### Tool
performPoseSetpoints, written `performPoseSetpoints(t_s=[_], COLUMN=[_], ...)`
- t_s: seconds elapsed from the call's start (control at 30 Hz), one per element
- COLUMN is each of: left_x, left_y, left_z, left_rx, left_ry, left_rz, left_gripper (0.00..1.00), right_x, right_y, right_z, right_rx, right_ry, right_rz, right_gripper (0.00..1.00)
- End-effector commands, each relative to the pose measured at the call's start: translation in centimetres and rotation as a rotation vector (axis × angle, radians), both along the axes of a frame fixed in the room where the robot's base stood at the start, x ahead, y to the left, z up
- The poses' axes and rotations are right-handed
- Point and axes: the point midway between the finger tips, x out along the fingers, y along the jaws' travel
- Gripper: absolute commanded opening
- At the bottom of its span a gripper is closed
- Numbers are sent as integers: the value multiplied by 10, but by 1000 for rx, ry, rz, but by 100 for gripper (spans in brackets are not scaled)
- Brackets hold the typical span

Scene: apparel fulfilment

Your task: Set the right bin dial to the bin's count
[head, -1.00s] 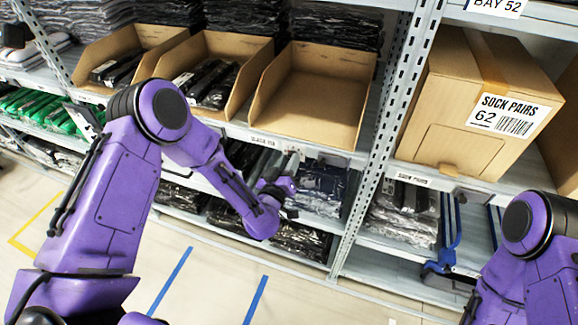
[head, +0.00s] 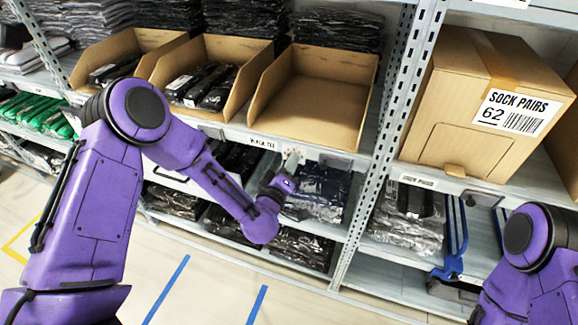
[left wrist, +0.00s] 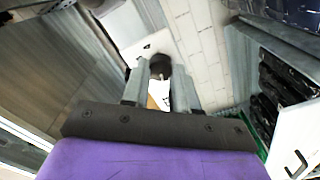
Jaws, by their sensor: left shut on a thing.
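The right bin (head: 315,98) is an open cardboard bin on the middle shelf, and I see nothing in it. My left gripper (head: 291,160) is at the shelf edge below this bin. In the left wrist view its two grey fingers (left wrist: 160,85) are shut on a dark round knob, the dial (left wrist: 160,66), in front of a pale plate (left wrist: 151,44). The dial's marks and setting cannot be read. In the head view the gripper hides the dial. My right arm shows at the lower right, but its gripper is out of frame.
The middle bin (head: 238,62) and left bin (head: 88,62) hold black packets. A sock pairs carton (head: 450,105) marked 62 stands right of the shelf upright (head: 385,140). Bagged garments (head: 318,190) lie on the shelf below. The floor (head: 205,290) in front is clear.

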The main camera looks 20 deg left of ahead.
Motion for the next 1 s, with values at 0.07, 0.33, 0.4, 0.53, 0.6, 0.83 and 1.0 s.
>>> performPoseSetpoints(t_s=[0.07, 0.33, 0.4, 0.53, 0.6, 0.83, 1.0], left_x=[0, 0, 0, 0, 0, -32, -73], left_y=[0, 0, 0, 0, 0, 0, 1], left_z=[0, 0, 0, 0, 0, -4, -4], left_rx=[-2, -1, 0, 0, 0, 1, 1], left_ry=[1, 0, 0, 0, 0, 2, 0], left_rz=[1, 0, 0, 0, 0, -4, -4], left_gripper=[0, 51, 54, 54, 54, 54, 54], right_x=[0, 0, 0, 0, 0, 0, 0], right_y=[0, 0, 0, 0, 0, 0, 0], right_z=[0, 0, 0, 0, 0, -15, -30], right_rx=[0, 0, 0, 0, 0, 0, 0], right_ry=[0, 0, 0, 0, 0, 0, 0], right_rz=[0, 0, 0, 0, 0, 0, 0], right_gripper=[43, 43, 43, 43, 43, 43, 43])
